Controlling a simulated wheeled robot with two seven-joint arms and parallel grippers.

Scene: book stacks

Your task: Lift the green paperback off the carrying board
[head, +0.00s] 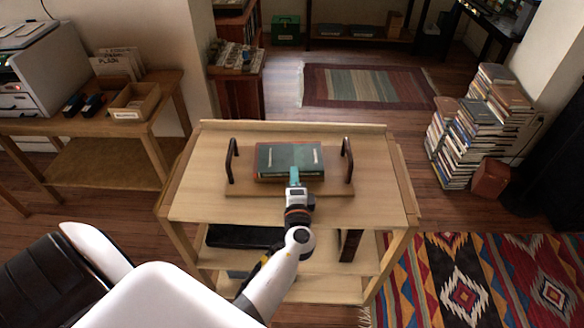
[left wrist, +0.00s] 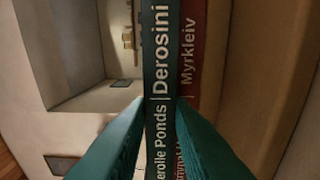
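The green paperback (head: 290,157) lies flat on a reddish book on the wooden carrying board (head: 236,190), between two dark upright handles. My left gripper (head: 295,172) is at the middle of the book's near edge. In the left wrist view, its teal fingers (left wrist: 161,103) sit one on each side of the green spine, closely fitted against it. I cannot tell of any gap between the two books. My right gripper is not in view.
The board rests on a wooden cart (head: 195,200) with dark books on a lower shelf. A side table (head: 110,165) with a printer is at left; tall book stacks (head: 480,125) are at right.

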